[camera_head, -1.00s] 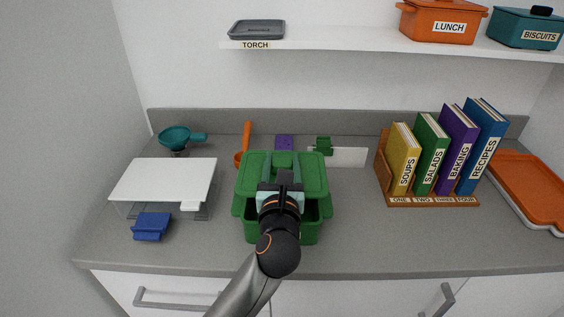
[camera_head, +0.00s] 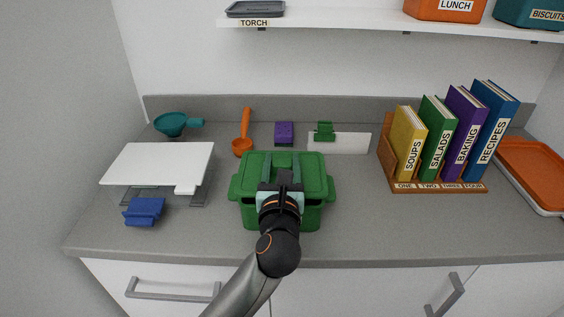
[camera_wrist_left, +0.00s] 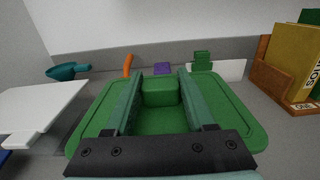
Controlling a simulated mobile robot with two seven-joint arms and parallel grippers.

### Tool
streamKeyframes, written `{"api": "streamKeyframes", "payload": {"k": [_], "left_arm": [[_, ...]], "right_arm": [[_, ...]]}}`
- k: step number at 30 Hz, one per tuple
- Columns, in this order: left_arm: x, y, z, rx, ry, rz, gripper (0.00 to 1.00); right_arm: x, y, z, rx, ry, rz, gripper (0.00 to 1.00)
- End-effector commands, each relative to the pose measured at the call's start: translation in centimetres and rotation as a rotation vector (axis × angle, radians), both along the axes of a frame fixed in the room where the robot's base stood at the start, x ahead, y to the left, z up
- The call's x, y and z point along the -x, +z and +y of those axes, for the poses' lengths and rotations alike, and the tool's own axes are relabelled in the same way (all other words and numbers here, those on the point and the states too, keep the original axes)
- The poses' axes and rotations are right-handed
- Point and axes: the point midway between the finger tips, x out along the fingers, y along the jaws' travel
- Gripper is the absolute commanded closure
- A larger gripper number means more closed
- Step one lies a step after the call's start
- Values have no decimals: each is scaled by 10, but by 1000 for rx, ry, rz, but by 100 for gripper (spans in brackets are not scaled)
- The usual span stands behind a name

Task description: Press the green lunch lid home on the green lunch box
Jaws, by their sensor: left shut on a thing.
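The green lunch lid (camera_head: 314,175) lies level over the green lunch box (camera_head: 308,217), covering its opening. Box lugs stick out at both sides, and its front wall shows below the lid. Whether the lid's rim is fully seated I cannot tell, since my arm hides part of the front edge. My left gripper (camera_head: 283,167) is over the lid, shut on its raised block handle. In the left wrist view the lid (camera_wrist_left: 235,105) fills the middle, with the fingers of the gripper (camera_wrist_left: 160,88) on either side of the handle. My right gripper is not in view.
A white stand (camera_head: 158,163) and blue clip (camera_head: 144,211) are left of the box. Behind are a teal funnel (camera_head: 171,124), orange scoop (camera_head: 243,145), purple block (camera_head: 284,133) and green clip (camera_head: 324,131). Books (camera_head: 435,145) stand right. Counter between box and books is clear.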

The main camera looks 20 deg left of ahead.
Motion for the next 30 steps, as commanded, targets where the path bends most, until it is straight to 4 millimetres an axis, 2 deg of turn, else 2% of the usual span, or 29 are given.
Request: {"api": "streamKeyframes", "payload": {"k": [30], "left_arm": [[1, 0, 0, 2, 3, 9, 86]], "right_arm": [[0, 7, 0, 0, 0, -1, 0]]}}
